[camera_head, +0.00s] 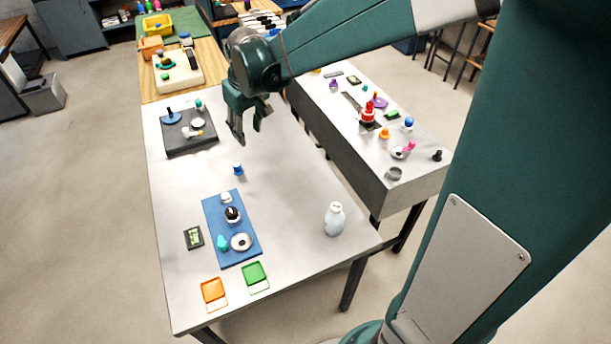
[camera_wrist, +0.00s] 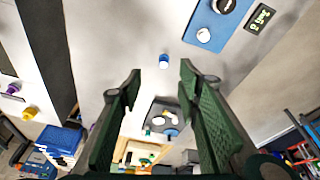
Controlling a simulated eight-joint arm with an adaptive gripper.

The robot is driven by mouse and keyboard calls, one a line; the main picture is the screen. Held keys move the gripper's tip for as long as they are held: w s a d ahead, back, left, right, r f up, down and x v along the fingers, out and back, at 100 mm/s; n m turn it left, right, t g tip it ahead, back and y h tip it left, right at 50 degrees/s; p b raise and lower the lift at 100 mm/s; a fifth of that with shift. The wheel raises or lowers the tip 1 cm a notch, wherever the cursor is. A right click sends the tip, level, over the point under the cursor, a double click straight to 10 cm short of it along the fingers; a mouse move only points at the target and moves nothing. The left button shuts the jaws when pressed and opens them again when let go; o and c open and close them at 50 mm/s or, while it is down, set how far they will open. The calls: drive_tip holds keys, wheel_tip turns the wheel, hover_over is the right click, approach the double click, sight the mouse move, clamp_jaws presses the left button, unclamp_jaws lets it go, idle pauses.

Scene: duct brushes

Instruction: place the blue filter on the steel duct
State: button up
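A small blue cylinder with a lighter base, which looks like the blue filter (camera_head: 238,168), stands alone on the pale table. It also shows in the wrist view (camera_wrist: 164,61), beyond and roughly between my fingertips. My gripper (camera_head: 250,131) is open and empty above the table, a little behind the filter in the head view. Its two green fingers stand wide apart in the wrist view (camera_wrist: 160,76). The long grey steel bench-like body at the right, seemingly the steel duct (camera_head: 345,155), carries several small parts on its top. I cannot tell for certain that it is the duct.
A blue mat (camera_head: 247,253) with several small parts lies nearer. A dark tray (camera_head: 188,149) with parts is at the back left. A white bottle (camera_head: 334,219) stands near the right edge. Orange (camera_head: 213,290) and green (camera_head: 254,274) trays lie in front. The middle of the table is mostly clear.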

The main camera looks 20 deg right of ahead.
drive_tip(key=s+d+r+m+t, duration=0.1)
drive_tip(key=s+d+r, duration=0.1)
drive_tip(key=s, duration=0.7)
drive_tip(key=s+d+r+m+t, duration=0.1)
drive_tip(key=s, duration=0.9)
drive_tip(key=s+d+r+m+t, duration=0.1)
drive_tip(key=s+d+r+t, duration=0.1)
drive_tip(key=s, duration=0.8)
drive_tip(key=shift+d+r+h, duration=0.3)
drive_tip(key=shift+r, duration=0.05)
drive_tip(key=shift+o, duration=0.5)
drive_tip(key=m+g+h+b, duration=0.2)
drive_tip(key=m+g+h, duration=0.15)
drive_tip(key=m, duration=0.55)
hover_over(238, 168)
drive_tip(key=a, duration=0.2)
wheel_tip(238, 168, down, 24)
drive_tip(key=shift+s+f, duration=0.25)
drive_tip(key=shift+s, duration=0.1)
